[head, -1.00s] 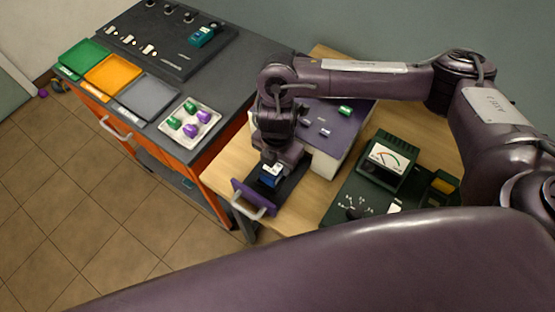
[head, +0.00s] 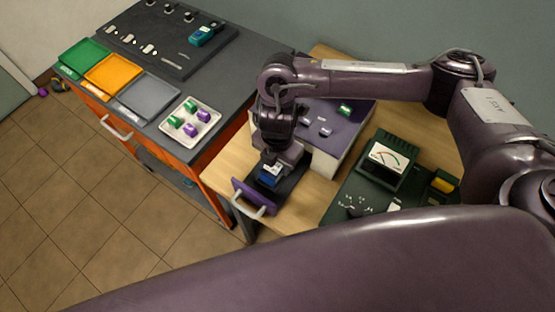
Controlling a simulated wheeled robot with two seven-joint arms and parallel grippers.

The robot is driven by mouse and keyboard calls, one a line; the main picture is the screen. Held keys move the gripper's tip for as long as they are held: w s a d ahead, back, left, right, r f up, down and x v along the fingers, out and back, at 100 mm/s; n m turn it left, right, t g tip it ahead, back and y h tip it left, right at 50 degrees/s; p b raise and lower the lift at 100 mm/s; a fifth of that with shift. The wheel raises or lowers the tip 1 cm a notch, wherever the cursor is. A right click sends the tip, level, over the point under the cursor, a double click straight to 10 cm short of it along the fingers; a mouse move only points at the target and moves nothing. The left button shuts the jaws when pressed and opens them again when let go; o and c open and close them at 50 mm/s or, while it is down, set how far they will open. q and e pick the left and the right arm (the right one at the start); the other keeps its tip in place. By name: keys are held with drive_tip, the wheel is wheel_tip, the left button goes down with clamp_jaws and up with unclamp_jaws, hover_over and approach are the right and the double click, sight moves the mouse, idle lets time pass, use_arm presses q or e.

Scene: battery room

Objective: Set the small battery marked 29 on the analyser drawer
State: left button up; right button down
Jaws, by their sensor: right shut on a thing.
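My right gripper (head: 273,168) points down over the open analyser drawer (head: 286,188), a dark tray with a purple front and a pale handle. It is shut on a small blue battery (head: 269,179) with a white top. The battery is at the drawer's dark surface or just above it; I cannot tell if it touches. Its number is too small to read. The analyser (head: 350,127) is a white box with a purple top, partly hidden behind my right arm. My left gripper is not in view.
A dark green meter unit (head: 385,162) stands right of the drawer on the wooden table (head: 240,188). On the left bench are green (head: 82,58), orange (head: 113,73) and grey (head: 149,96) trays, and a white tray (head: 205,128) of green and purple batteries.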

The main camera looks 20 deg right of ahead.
drive_tip(key=shift+f+b, duration=0.4)
drive_tip(key=shift+f, duration=0.15)
drive_tip(key=c, duration=1.1)
unclamp_jaws()
drive_tip(key=shift+c, duration=0.2)
wheel_tip(320, 180, up, 11)
drive_tip(key=p, duration=1.1)
drive_tip(key=shift+r, duration=0.1)
